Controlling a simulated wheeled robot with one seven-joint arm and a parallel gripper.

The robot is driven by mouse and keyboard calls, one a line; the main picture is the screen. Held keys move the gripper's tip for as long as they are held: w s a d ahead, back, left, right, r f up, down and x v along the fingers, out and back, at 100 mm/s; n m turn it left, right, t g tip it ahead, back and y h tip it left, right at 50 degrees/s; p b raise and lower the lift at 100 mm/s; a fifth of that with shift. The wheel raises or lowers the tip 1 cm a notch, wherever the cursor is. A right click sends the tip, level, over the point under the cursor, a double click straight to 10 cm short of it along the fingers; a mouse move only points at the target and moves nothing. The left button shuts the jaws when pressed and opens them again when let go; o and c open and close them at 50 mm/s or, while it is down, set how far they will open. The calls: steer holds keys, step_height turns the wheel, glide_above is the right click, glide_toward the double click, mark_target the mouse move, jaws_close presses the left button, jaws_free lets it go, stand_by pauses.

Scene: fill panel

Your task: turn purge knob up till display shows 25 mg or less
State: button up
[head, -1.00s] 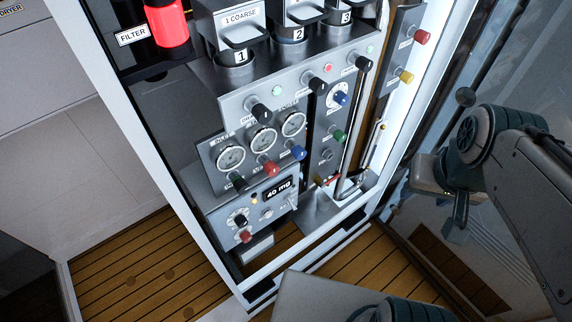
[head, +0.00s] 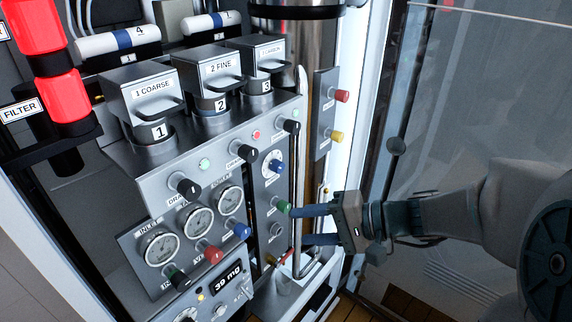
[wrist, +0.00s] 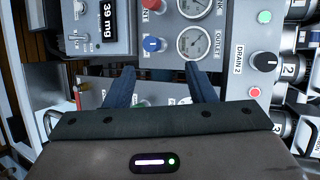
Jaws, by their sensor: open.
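The small display (head: 226,279) reads 39 mg; it also shows sideways in the wrist view (wrist: 107,20). I cannot read a purge label on any knob. A green knob (head: 283,206) sits on the narrow panel right of the gauges, by the tip of my gripper's upper finger. My gripper (head: 298,225) is open, its blue fingers pointing left at that panel. In the wrist view the gripper (wrist: 159,70) spans a gap with nothing clearly held. A bit of green shows low between the fingers there, mostly hidden. I cannot tell whether a finger touches the green knob.
A blue knob (head: 241,230) and a red knob (head: 213,254) sit below the gauges. A blue dial (head: 276,166) is above the green knob. A vertical metal rod (head: 298,180) stands close beside my fingers. Red (head: 342,96) and yellow (head: 336,137) knobs project at upper right.

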mark_target(281, 169)
steer(key=w+d+m+t+y+b, duration=0.1)
steer(key=w+d+m+t+b, duration=0.3)
steer(key=w+t, duration=0.5)
steer(key=shift+g, duration=0.6)
steer(key=p+x, duration=0.1)
steer(key=x, duration=0.3)
steer(key=p+x, duration=0.1)
steer(key=x, duration=0.3)
steer(key=w+p+x, duration=0.1)
steer(key=p+x, duration=0.1)
steer(key=x, duration=0.3)
steer(key=shift+d+f, duration=0.3)
steer(key=c, duration=1)
steer(key=shift+d, duration=0.25)
